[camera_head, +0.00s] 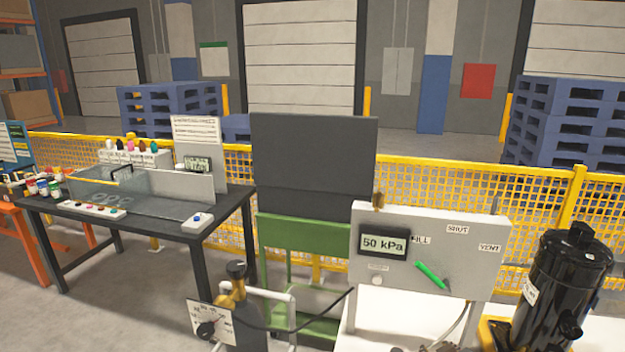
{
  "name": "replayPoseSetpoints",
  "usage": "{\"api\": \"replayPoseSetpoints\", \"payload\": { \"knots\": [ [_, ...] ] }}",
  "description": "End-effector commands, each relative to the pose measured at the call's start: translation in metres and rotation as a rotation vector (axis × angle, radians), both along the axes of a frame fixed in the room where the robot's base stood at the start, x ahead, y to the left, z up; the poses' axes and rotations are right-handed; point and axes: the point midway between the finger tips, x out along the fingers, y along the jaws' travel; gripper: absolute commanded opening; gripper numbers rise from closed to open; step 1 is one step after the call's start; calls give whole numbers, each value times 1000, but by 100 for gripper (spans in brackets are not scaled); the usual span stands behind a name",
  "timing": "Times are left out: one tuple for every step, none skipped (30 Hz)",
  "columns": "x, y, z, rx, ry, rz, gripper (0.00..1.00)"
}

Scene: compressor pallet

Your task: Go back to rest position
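My gripper does not show in the head camera view, and no part of my arm can be made out for sure. A grey panel (468,250) stands at the right front. Its display (384,243) reads 50 kPa. A green lever (430,274) on it slants down to the right, among labels that include SHUT and VENT. A black compressor (566,285) stands upright to the right of the panel.
A dark cylinder (246,325) with a brass valve and dial plate (210,326) stands at bottom centre by a white pipe handle. A green cart (287,240) is behind it. A black workbench (150,222) is left. Yellow mesh fencing (475,195) runs behind.

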Motion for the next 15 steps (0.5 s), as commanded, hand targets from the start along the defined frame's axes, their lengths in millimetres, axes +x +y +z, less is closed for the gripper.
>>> {"api": "replayPoseSetpoints", "payload": {
  "knots": [
    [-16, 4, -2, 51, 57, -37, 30],
    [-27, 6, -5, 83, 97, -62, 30],
    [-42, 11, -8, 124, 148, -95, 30],
    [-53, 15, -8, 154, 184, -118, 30],
    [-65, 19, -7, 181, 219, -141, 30],
    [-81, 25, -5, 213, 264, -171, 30],
    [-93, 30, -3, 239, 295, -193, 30],
    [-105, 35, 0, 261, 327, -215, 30],
    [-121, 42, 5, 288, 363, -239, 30],
    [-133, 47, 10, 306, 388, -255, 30],
    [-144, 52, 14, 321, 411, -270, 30],
    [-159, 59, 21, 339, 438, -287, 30],
    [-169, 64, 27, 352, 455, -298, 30],
    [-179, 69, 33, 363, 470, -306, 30],
    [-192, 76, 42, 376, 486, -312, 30]
  ]
}}
